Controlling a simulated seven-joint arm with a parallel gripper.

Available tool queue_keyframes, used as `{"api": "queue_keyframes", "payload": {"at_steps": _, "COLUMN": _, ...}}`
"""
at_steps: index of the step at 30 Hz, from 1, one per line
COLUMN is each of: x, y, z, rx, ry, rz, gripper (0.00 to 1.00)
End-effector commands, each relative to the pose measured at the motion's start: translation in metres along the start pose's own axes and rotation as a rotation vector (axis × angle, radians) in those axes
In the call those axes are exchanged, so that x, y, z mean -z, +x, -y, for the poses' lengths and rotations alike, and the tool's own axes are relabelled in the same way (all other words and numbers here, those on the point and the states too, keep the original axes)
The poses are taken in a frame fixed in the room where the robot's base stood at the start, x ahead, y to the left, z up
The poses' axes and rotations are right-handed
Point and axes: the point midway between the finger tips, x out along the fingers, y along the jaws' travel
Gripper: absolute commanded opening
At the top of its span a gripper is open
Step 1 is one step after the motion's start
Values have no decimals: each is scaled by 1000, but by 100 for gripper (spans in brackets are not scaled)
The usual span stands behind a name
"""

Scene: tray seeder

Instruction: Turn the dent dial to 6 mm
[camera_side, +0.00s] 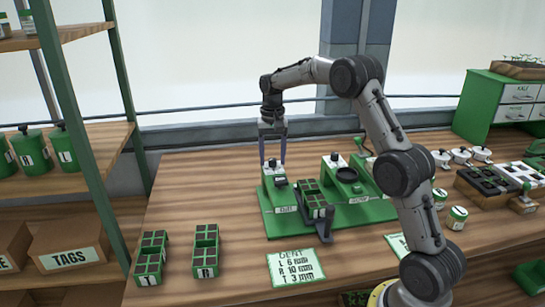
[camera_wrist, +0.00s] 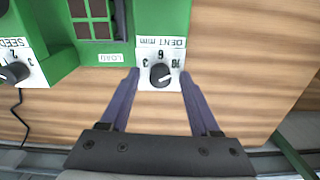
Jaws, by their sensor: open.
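The dent dial is a black round knob (camera_wrist: 160,75) on a white plate marked DENT mm, with 3 on the left, 6 in the middle and 10 on the right in the wrist view. A light mark shows on the knob, but I cannot tell surely which number it faces. In the side view the dial's block (camera_side: 278,181) is at the left end of the green seeder (camera_side: 350,217). My gripper (camera_wrist: 157,76) is open, its two fingers on either side of the dial plate, apart from the knob. It also shows above the dial in the side view (camera_side: 272,162).
A SEED dial (camera_wrist: 14,73) sits left of the dent dial in the wrist view. A card (camera_side: 295,267) lists L 6 mm, R 10 mm, T 3 mm. Two small trays (camera_side: 205,250) (camera_side: 151,257) stand at the front left.

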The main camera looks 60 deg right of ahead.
Motion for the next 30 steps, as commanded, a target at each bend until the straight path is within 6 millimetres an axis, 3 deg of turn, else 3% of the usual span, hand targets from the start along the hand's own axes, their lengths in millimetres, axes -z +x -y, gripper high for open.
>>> {"api": "queue_keyframes", "payload": {"at_steps": 2, "x": 0, "y": 0, "z": 0, "rx": 0, "ry": 0, "rz": 1, "gripper": 63}}
{"api": "queue_keyframes", "payload": {"at_steps": 12, "x": 0, "y": 0, "z": 0, "rx": 0, "ry": 0, "rz": 1, "gripper": 2}}
{"api": "queue_keyframes", "payload": {"at_steps": 23, "x": 0, "y": -1, "z": 0, "rx": 0, "ry": -16, "rz": 0, "gripper": 0}}
{"api": "queue_keyframes", "payload": {"at_steps": 30, "x": 0, "y": 0, "z": 0, "rx": -1, "ry": -118, "rz": 2, "gripper": 0}}
